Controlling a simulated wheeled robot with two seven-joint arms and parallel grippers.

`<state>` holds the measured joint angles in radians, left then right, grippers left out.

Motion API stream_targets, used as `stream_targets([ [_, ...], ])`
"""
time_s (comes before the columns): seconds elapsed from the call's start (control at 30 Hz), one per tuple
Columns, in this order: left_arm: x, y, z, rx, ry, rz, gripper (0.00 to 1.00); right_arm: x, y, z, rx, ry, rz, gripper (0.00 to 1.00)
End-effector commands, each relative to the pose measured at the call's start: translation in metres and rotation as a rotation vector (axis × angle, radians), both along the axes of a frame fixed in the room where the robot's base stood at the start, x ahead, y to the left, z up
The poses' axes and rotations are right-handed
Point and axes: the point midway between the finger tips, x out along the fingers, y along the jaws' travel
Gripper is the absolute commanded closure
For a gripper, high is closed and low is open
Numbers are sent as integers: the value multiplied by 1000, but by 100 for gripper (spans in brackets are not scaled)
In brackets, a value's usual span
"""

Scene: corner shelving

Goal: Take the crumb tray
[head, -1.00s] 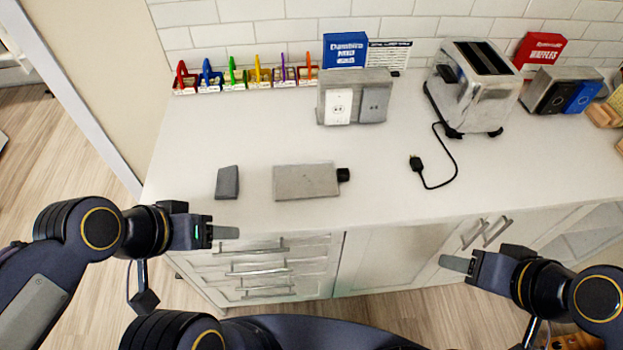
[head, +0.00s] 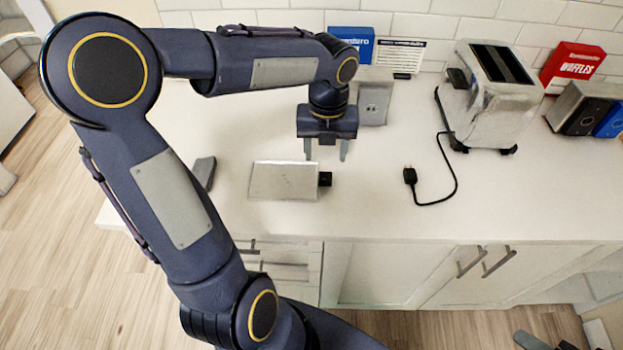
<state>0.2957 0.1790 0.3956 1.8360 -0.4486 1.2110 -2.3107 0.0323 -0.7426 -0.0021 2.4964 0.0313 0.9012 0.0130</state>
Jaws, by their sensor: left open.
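The crumb tray (head: 283,181), as I take it, is a flat grey metal plate with a black knob handle (head: 325,179) on its right end. It lies flat on the white counter near the front edge. My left gripper (head: 326,154) points down with its two fingers apart and nothing between them. It is just behind the tray's handle end in the picture, and I see no contact with the tray. At the bottom right edge a grey finger of my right gripper (head: 532,341) shows; the rest is cut off.
A toaster (head: 490,95) stands at the right, its black cord and plug (head: 410,176) on the counter. A small grey block (head: 204,172) lies left of the tray, partly behind my arm. A grey outlet box (head: 374,100) is behind my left gripper. A red waffles box (head: 571,66) stands far right.

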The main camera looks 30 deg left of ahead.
Motion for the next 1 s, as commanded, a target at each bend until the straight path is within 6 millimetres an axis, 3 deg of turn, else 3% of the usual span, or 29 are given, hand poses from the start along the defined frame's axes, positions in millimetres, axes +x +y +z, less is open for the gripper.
stream_targets([
  [0.5,4,-2,-67,-1,4,-1,46,0,0,2,0,0,0,50],
  [0.83,4,-2,-73,-1,0,0,46,0,0,2,0,0,0,50],
  [1.0,4,-2,-73,-1,0,0,68,0,0,2,0,0,0,50],
])
